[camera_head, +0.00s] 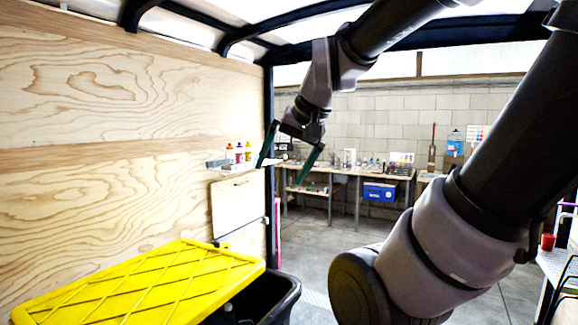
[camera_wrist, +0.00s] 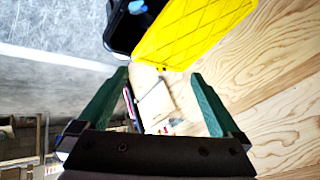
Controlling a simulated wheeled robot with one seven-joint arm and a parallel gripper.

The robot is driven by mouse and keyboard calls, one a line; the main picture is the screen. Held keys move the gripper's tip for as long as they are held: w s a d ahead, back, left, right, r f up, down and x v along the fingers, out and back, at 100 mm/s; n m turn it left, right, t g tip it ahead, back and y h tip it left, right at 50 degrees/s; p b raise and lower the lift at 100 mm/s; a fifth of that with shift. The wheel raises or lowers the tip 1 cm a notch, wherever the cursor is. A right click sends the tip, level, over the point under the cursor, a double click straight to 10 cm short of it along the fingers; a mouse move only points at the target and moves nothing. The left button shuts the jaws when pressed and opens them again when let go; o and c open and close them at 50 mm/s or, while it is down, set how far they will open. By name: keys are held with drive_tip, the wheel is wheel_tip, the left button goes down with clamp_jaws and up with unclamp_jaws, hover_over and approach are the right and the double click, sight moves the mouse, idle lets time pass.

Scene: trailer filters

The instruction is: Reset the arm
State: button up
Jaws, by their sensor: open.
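My gripper (camera_head: 288,161) hangs from my arm in the upper middle of the head view, its two green fingers spread apart with nothing between them. In the wrist view my gripper (camera_wrist: 157,98) also shows open and empty. It is in mid-air, above and to the right of the yellow lid. My arm crosses the right side of the head view and hides part of the room there.
A black bin (camera_head: 284,293) with a tilted yellow lid (camera_head: 150,285) stands at lower left by the plywood wall (camera_head: 110,120). Bottles (camera_head: 238,153) stand on a small wall shelf. A workbench with a blue crate (camera_head: 380,192) is at the back. Open floor (camera_head: 325,235) lies between.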

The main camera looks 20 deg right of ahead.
drive_tip(key=shift+s+d+r+n+t, duration=0.1)
drive_tip(key=shift+s+d+n+t, duration=0.1)
drive_tip(key=shift+s, duration=0.4)
drive_tip(key=shift+s+d+r+n+t, duration=0.1)
drive_tip(key=shift+s+n, duration=0.1)
drive_tip(key=shift+s, duration=0.4)
